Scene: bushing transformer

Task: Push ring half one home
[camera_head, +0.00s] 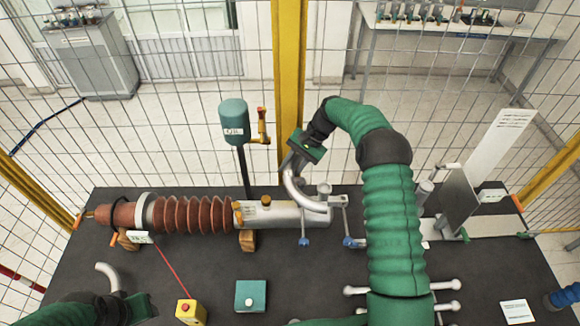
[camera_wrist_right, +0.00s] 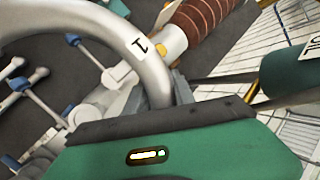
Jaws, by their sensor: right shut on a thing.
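Ring half one (camera_head: 290,188) is a silver curved tube, with a "1" label showing in the right wrist view (camera_wrist_right: 150,62). My right gripper (camera_head: 297,160) is shut on it, at the right part of the bushing. The ring half's lower end lies by the silver cylinder (camera_head: 285,216) of the bushing; whether it is seated there I cannot tell. The bushing lies level, with a ribbed red-brown body (camera_head: 190,214). Another curved silver tube (camera_head: 108,274) lies on the table at the left. My left gripper (camera_head: 138,308) is near it, low in the picture; its fingers are not clear.
A green post with a sign (camera_head: 234,122) stands behind the bushing. Wooden blocks (camera_head: 247,240) support the bushing. A yellow button box (camera_head: 190,311) and a green box (camera_head: 250,295) stand in front. Silver-and-blue handles (camera_head: 347,240) and a white panel (camera_head: 497,140) are on the right.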

